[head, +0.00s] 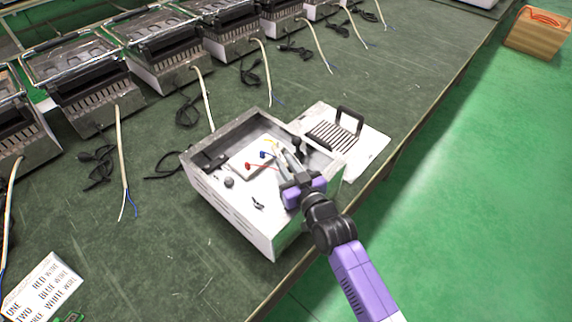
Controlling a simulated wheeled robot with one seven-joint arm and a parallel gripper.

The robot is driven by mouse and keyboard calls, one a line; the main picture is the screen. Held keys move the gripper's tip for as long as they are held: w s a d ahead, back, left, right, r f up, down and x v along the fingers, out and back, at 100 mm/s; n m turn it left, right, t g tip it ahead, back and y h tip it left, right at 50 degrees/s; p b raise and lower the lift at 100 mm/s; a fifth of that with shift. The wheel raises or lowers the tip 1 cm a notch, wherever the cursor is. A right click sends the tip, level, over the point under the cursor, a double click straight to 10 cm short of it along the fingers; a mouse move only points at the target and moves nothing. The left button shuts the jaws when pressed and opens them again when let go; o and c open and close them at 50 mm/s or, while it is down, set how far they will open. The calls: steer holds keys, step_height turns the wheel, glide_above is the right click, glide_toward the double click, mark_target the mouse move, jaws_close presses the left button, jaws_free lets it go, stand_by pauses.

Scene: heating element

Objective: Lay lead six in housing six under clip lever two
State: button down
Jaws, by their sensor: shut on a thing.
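The open metal housing (232,204) stands on the green workbench, with its inside showing from above. Inside it, a pale block carries a red clip lever (248,166), a blue one (263,155) and a yellow one (269,142). My gripper (279,150) reaches down into the housing from the right side, its fingers close to the blue and yellow levers. It is shut on a thin pale lead (275,147), mostly hidden by the fingers. I cannot tell whether the lead lies under a lever.
A slotted panel (371,144) with a black handle lies right of the housing. Several similar units (82,84) with cords line the back. A lettered card (40,287) lies front left. The bench edge runs along the right; a wooden box (535,36) stands beyond it.

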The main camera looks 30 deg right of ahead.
steer(key=shift+f, duration=0.25)
steer(key=c, duration=1.4)
jaws_free()
steer(key=shift+f, duration=0.1)
steer(key=shift+f, duration=0.1)
steer(key=shift+r, duration=0.2)
steer(key=s+r, duration=0.1)
steer(key=s, duration=0.3)
steer(key=s+r, duration=0.1)
steer(key=s, duration=0.3)
steer(key=s+a+r, duration=0.1)
steer(key=s, duration=0.2)
steer(key=shift+s, duration=0.4)
steer(key=shift+s, duration=0.1)
